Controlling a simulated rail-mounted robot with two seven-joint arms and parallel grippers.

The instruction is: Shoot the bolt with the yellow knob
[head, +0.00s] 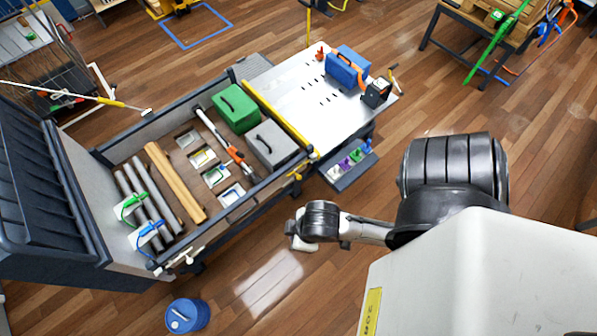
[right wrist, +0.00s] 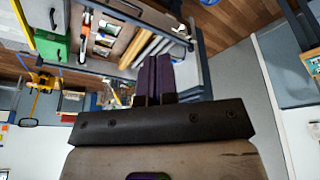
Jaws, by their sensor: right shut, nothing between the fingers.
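A small yellow fitting (head: 295,174) sits on the outside of the long crate's front wall, near its right end, in the head view. It may be the yellow-knobbed bolt, but it is too small to tell. A yellow piece (right wrist: 42,80) also shows at the left of the right wrist view; I cannot tell whether it is the same fitting. My right gripper (right wrist: 156,62) has its dark purple fingers shut together and empty, pointing toward the crate. In the head view my right arm is in front of the crate, with its fingers not clearly visible. My left gripper is out of view.
The open crate (head: 225,213) holds a green case (head: 236,107), a grey case (head: 271,146), wooden bars and grey tubes. A whitish fitting (head: 180,260) is at its front left. A blue canister (head: 187,315) stands on the floor. Floor in front is mostly clear.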

